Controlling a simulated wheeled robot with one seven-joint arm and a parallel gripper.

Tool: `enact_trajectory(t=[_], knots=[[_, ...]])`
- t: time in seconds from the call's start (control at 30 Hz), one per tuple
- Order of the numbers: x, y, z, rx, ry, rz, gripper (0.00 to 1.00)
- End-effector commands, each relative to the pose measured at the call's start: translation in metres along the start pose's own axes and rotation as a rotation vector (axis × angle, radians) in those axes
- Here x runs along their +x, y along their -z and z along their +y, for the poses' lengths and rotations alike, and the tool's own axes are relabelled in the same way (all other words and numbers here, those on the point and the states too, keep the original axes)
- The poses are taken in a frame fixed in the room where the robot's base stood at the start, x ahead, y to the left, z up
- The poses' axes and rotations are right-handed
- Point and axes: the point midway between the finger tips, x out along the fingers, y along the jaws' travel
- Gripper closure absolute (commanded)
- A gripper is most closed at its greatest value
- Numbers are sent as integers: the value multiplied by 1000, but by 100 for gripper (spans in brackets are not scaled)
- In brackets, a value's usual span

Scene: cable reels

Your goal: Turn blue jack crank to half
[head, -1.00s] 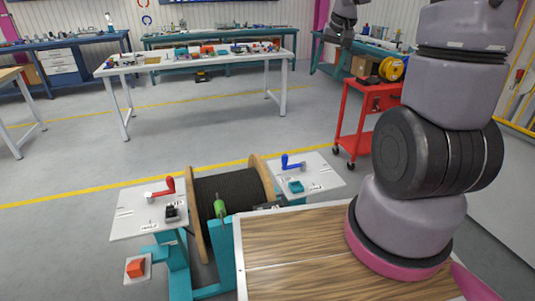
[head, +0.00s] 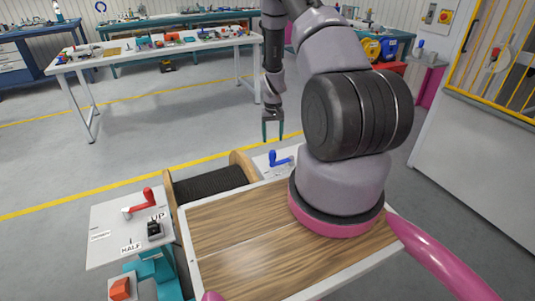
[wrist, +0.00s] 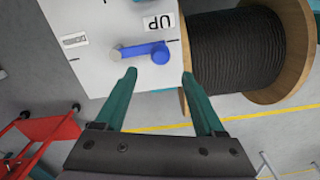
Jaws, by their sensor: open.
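The blue jack crank (head: 279,159) sits on a white panel right of the cable reel. In the wrist view the blue crank (wrist: 148,51) lies between and just beyond my fingertips, its knob end beside the "UP" label (wrist: 158,22). My gripper (head: 272,130) points down above the blue crank's panel, its teal fingers apart and empty. In the wrist view my gripper (wrist: 160,74) is open, with the crank not between the pads. Part of the blue crank's panel is hidden behind my arm in the head view.
The cable reel (head: 210,182) with black cable stands left of the blue crank. A red crank (head: 142,203) is on another white panel (head: 100,222), with labels "UP" and "HALF". A red cart (wrist: 35,125) shows in the wrist view. A wooden tabletop (head: 235,235) is in front.

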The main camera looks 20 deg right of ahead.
Motion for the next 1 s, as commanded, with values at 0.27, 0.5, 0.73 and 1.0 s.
enact_trajectory(t=[0.27,0.5,0.73,1.0], knots=[[52,-2,-1,0,1,-3,29],[87,-1,-1,0,1,-2,29],[98,0,-1,0,1,0,29],[97,0,-1,0,1,0,52]])
